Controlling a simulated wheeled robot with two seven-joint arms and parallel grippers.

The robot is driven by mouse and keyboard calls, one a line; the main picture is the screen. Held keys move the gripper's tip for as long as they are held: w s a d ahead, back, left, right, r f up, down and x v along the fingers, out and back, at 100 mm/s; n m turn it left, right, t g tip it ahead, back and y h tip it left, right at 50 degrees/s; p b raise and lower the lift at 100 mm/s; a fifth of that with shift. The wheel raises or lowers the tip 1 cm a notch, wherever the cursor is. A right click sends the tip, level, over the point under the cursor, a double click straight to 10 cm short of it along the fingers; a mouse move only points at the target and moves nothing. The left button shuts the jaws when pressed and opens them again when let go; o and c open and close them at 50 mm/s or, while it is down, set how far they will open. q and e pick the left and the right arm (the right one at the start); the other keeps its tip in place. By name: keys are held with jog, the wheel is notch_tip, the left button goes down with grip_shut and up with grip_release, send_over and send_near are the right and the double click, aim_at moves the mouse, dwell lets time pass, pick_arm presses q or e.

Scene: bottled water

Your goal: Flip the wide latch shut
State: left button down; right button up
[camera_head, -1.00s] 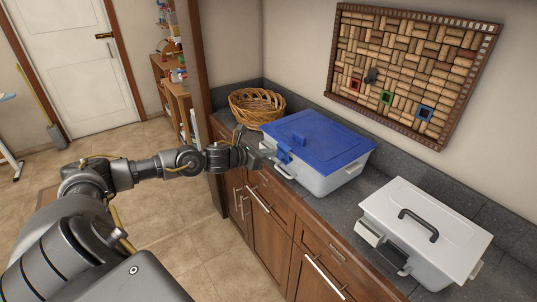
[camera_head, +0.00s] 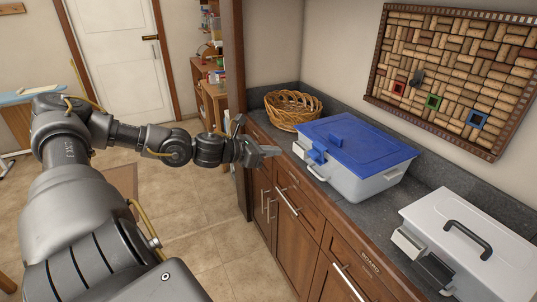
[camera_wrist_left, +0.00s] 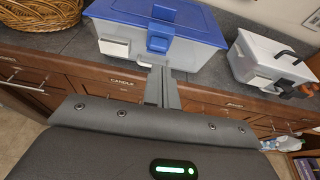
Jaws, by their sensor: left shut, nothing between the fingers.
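The blue-lidded box (camera_head: 365,150) stands on the counter. Its front carries a blue latch (camera_head: 316,153) and a pale latch (camera_head: 298,148) to its left; both also show in the left wrist view, the blue latch (camera_wrist_left: 160,38) and the pale latch (camera_wrist_left: 115,47). The white box (camera_head: 475,230) to the right has a wide pale latch (camera_head: 407,242) and a dark latch (camera_head: 435,270) at its front. Which one is the wide latch is unclear. My left gripper (camera_head: 272,152) is shut and empty, just in front of the blue-lidded box, apart from it. My right gripper is out of view.
A wicker basket (camera_head: 293,109) stands at the counter's far left end. Wooden drawers and doors with metal handles (camera_head: 287,201) lie below the counter edge. A cork board (camera_head: 455,72) hangs on the wall. The floor left of the cabinets is open.

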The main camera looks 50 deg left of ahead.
pick_arm(q)
jog(key=shift+s+a+r, duration=0.15)
jog(key=shift+s+r, duration=0.1)
jog(key=shift+s, duration=0.25)
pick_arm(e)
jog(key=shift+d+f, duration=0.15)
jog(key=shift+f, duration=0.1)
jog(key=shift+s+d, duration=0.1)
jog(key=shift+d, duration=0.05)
